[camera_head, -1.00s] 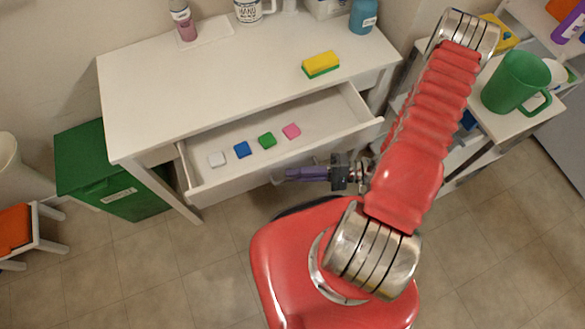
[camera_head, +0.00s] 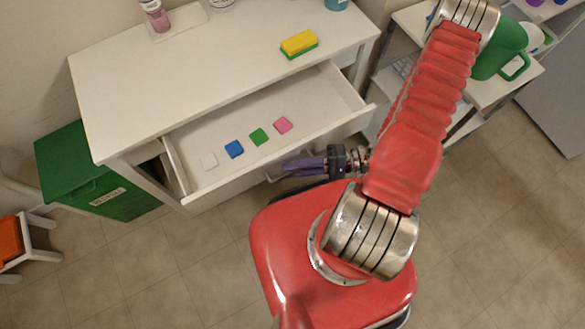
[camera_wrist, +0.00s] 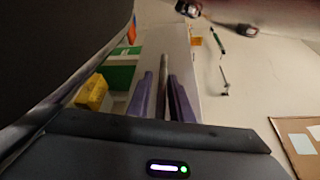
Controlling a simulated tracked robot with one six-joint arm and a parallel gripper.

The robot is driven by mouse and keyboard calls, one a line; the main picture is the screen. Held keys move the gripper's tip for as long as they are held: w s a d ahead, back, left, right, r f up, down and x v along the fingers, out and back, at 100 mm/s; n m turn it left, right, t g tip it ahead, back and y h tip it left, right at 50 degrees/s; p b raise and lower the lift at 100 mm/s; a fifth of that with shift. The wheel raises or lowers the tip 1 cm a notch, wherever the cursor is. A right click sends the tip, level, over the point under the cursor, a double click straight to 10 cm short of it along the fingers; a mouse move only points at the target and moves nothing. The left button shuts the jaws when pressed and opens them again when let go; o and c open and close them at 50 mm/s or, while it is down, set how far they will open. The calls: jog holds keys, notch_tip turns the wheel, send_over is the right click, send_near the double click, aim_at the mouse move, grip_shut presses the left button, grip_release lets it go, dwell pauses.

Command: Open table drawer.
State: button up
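The white table (camera_head: 200,85) stands against the wall. Its drawer (camera_head: 290,158) is pulled well out, with white, blue, green and pink square pieces inside. My gripper (camera_head: 290,166) is at the drawer's front, its purple fingers at the handle on the outer face. In the wrist view my gripper (camera_wrist: 163,92) has its two fingers on either side of a thin grey bar, which looks like the drawer handle (camera_wrist: 163,80). The fingers look shut on it, though the contact is partly hidden.
A yellow and green sponge (camera_head: 299,43) and a pink bottle (camera_head: 156,16) are on the tabletop. A green bin (camera_head: 110,195) stands at the table's left. Tiled floor in front is clear.

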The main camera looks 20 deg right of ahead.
jog(key=shift+o, duration=0.9)
jog(key=shift+s+a, duration=0.1)
jog(key=shift+r, duration=0.1)
jog(key=v, duration=1.3)
jog(key=shift+d, duration=0.4)
jog(key=shift+s, duration=0.1)
